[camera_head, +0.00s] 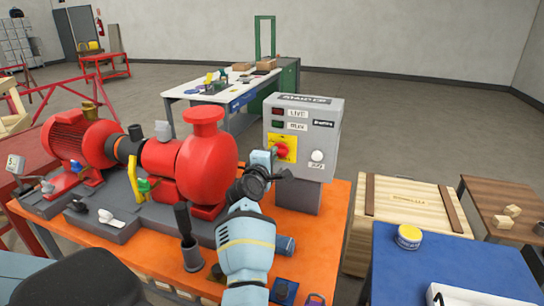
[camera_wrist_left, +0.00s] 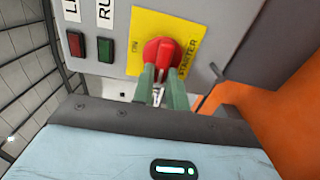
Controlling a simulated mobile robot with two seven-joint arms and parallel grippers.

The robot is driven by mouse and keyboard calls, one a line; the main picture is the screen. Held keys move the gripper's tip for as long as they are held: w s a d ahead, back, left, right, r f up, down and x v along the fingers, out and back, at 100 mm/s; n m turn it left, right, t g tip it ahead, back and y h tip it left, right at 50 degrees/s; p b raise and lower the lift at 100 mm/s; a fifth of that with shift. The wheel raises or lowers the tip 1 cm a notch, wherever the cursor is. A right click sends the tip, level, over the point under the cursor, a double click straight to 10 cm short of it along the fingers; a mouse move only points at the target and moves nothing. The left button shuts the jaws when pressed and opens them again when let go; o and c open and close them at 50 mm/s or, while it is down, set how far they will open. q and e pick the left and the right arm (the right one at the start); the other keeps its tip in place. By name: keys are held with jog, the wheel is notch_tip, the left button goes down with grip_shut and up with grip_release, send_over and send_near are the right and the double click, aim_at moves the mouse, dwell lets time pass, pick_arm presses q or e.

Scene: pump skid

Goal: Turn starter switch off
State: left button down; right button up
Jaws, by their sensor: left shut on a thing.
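The starter switch is a red rotary knob (camera_head: 281,149) on a yellow plate, on the front of a grey control box (camera_head: 328,117). In the left wrist view the red knob (camera_wrist_left: 160,53) sits on the yellow plate (camera_wrist_left: 190,30), marked STARTER and ON. My left gripper (camera_head: 272,160) is at the knob. In the left wrist view its two green fingers (camera_wrist_left: 160,88) are shut on the knob's lower part. The knob's exact angle is hard to read. My right gripper is not in view.
A red pump (camera_head: 206,155) and motor (camera_head: 75,138) stand left of my left arm on the orange skid (camera_head: 322,238). A wooden crate (camera_head: 408,203) and a blue table (camera_head: 455,265) are to the right. A white knob (camera_head: 317,156) sits beside the starter.

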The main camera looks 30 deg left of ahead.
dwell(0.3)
pick_arm(q)
jog(key=c, duration=1.4)
grip_release()
